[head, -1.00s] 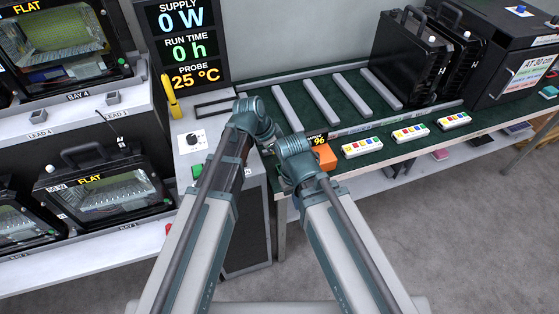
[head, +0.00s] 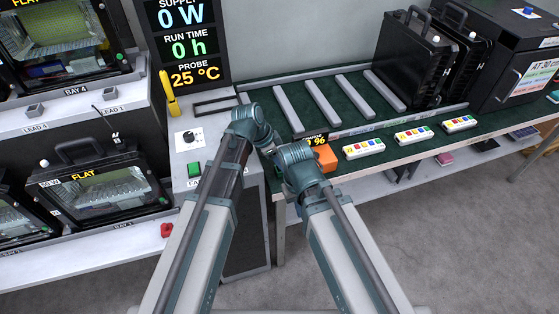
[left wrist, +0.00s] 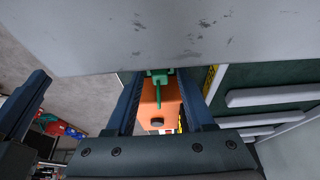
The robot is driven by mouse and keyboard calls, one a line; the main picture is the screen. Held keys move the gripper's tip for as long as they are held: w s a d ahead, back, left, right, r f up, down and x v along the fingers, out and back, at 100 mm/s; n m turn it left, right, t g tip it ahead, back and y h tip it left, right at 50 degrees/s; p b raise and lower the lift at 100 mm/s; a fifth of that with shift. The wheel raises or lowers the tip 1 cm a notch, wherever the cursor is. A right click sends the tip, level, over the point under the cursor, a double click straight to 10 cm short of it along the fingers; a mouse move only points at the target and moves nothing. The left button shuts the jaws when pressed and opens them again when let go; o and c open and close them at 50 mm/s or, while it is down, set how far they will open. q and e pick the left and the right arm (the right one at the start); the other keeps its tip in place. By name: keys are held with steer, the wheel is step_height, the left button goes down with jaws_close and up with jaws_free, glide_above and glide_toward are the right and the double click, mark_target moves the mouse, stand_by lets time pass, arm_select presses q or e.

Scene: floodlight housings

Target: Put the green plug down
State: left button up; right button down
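In the left wrist view the small green plug (left wrist: 160,76), with a thin green stem, sits between the fingertips of my left gripper (left wrist: 161,72). The fingers appear shut on it, close to a scuffed grey surface. In the head view the left gripper's fingers and this plug are hidden behind my arms. My right gripper (head: 268,149) is near the orange box on the bench's near left corner; its fingers are too small and covered to read.
The orange box (head: 322,160) is partly covered by my right arm. Several button strips (head: 364,149) line the bench's front edge. Shelves with floodlights (head: 100,185) and a red piece (head: 166,230) are at left.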

arm_select(q)
steer(key=shift+r, duration=0.15)
steer(key=shift+a+r+p, duration=0.15)
steer(key=shift+r+p, duration=0.35)
steer(key=shift+p, duration=0.15)
steer(key=p+v, duration=1)
steer(key=v, duration=0.1)
steer(key=s+a+f+n+g+y, duration=0.1)
steer(key=s+n+y, duration=0.4)
steer(key=s+n, duration=0.5)
steer(key=s, duration=0.5)
steer(key=shift+a+f+n+g+y, duration=0.3)
steer(key=shift+a+f+g, duration=0.05)
steer(key=shift+a+g, duration=0.05)
steer(key=shift+s, duration=0.15)
